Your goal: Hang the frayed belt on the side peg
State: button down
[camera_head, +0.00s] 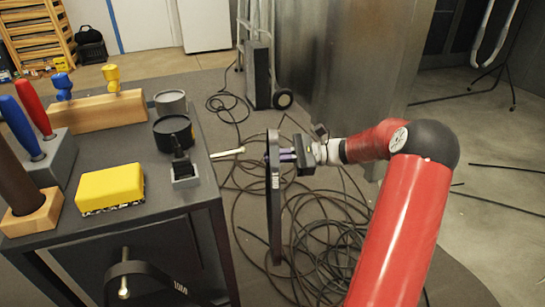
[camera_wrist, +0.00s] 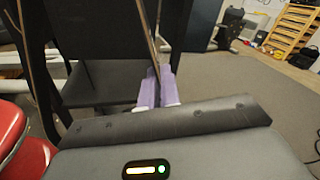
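A dark belt loop (camera_head: 275,205) hangs upright, seen nearly edge-on, off the right side of the bench in the head view. My gripper (camera_head: 284,155) is shut on its upper part; the purple fingers pinch it, and they also show in the wrist view (camera_wrist: 155,88). Fraying is too small to tell. A pale side peg (camera_head: 228,152) sticks out from the bench's right side, just left of the belt's upper part. I cannot tell whether its tip reaches inside the loop. A second dark belt (camera_head: 158,270) hangs on a front peg (camera_head: 123,287).
The dark bench (camera_head: 150,215) carries a yellow sponge-like block (camera_head: 110,188), a small black clamp-like piece (camera_head: 184,172), round tins (camera_head: 173,131) and tool holders (camera_head: 98,110). Loose black cables (camera_head: 320,240) lie on the floor under my arm. A metal panel (camera_head: 350,80) stands behind.

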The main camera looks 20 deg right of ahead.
jog(key=a+f+b, duration=0.2)
jog(key=a+b, duration=0.3)
jog(key=a, duration=0.5)
jog(key=shift+a, duration=0.15)
dwell(0.8)
jog(key=shift+f, duration=0.25)
dwell(0.4)
jog(key=c, duration=1.6)
grip_release()
jog(key=shift+o, duration=0.2)
